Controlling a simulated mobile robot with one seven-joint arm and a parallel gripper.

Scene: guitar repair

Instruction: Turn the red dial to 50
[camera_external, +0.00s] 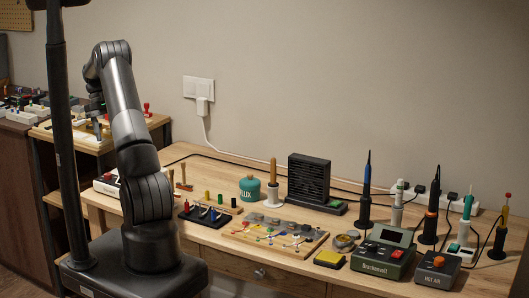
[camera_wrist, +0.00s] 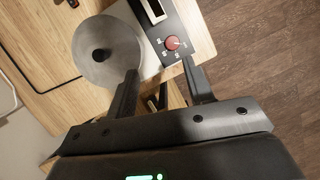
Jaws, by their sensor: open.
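The red dial (camera_wrist: 172,43) is a small round knob on the black face of a control panel (camera_wrist: 190,25) in the wrist view. Small white markings surround it, too small to read, so I cannot tell its setting. My gripper (camera_wrist: 160,68) is open and empty, its two dark fingers pointing toward the panel. The dial shows between and beyond the fingertips, nearer the right finger, and nothing visibly touches it. In the external view, a black and white box (camera_external: 106,184) stands partly behind my arm; the dial cannot be made out there.
A round grey metal disc (camera_wrist: 107,52) lies beside the panel, by the left finger. On the long workbench (camera_external: 225,158) are a green soldering station (camera_external: 383,256), a hot air unit (camera_external: 437,270), a parts board (camera_external: 276,235) and a black fan unit (camera_external: 309,178). Wooden floor (camera_wrist: 265,80) shows at right.

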